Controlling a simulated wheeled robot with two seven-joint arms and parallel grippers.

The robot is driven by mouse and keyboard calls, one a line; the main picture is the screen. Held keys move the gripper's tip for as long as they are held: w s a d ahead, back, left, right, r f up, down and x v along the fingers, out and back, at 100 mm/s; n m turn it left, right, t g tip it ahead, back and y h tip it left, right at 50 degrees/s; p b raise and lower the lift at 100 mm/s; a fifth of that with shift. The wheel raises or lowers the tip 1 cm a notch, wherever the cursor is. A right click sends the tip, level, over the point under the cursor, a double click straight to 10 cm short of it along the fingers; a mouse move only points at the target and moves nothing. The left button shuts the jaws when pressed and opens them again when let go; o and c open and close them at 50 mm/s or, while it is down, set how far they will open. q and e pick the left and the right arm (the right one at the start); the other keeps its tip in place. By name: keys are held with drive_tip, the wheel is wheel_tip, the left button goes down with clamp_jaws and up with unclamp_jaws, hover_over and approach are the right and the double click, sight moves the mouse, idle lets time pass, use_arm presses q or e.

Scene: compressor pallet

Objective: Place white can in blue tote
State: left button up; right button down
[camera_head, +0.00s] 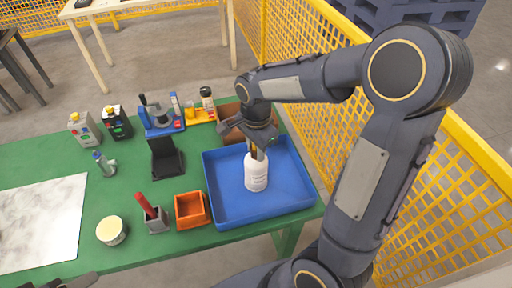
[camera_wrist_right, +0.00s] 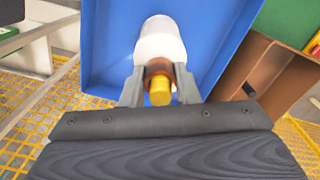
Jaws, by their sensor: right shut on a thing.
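The white can (camera_head: 256,172) is bottle-shaped, with a brown neck and a yellow top that show in the right wrist view (camera_wrist_right: 160,40). My right gripper (camera_head: 258,150) points down and is shut on its neck; the fingers (camera_wrist_right: 160,88) show on both sides of the neck in the right wrist view. The can is upright over the floor of the blue tote (camera_head: 290,193), inside its rim as seen from the head. I cannot tell whether its base touches the floor. A dark piece of my left gripper (camera_head: 72,282) shows at the bottom left edge; its fingers are unclear.
The tote stands at the right end of the green table (camera_head: 120,185), by a yellow mesh fence (camera_head: 310,115). A brown box (camera_head: 229,122) is behind it. An orange bin (camera_head: 191,209), a grey holder (camera_head: 156,221) and a round tub (camera_head: 111,231) stand to its left.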

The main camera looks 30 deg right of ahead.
drive_tip(key=c, duration=1.6)
unclamp_jaws()
drive_tip(key=shift+f, duration=0.2)
drive_tip(key=o, duration=0.5)
drive_tip(key=shift+r, duration=0.1)
wheel_tip(320, 180, up, 12)
drive_tip(key=shift+r, duration=0.15)
drive_tip(key=shift+s+a, duration=0.1)
